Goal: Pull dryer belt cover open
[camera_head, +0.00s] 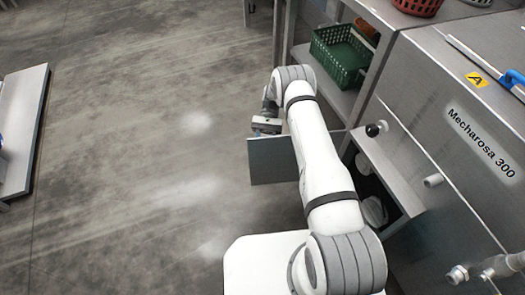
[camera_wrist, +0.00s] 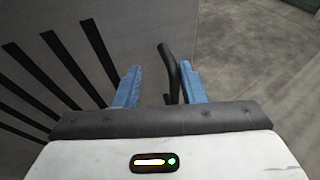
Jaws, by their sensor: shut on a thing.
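The dryer belt cover (camera_head: 272,161) is a flat grey panel. In the head view it stands swung out from the front of the machine (camera_head: 430,110), leaving a dark opening (camera_head: 372,190) uncovered. In the wrist view the cover (camera_wrist: 125,35) fills the left side and has several black slots. My gripper (camera_head: 266,125) is at the cover's top edge. In the wrist view its blue fingers (camera_wrist: 158,72) are shut on a black handle (camera_wrist: 168,62), which shows between them. The exact finger contact is hard to see.
White rounded parts (camera_head: 374,210) show inside the opening. A shelf with a green crate (camera_head: 341,55) stands behind my arm. A red basket (camera_head: 417,6) is at the top. A low metal platform (camera_head: 22,130) is at far left; the floor (camera_head: 150,130) between is clear.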

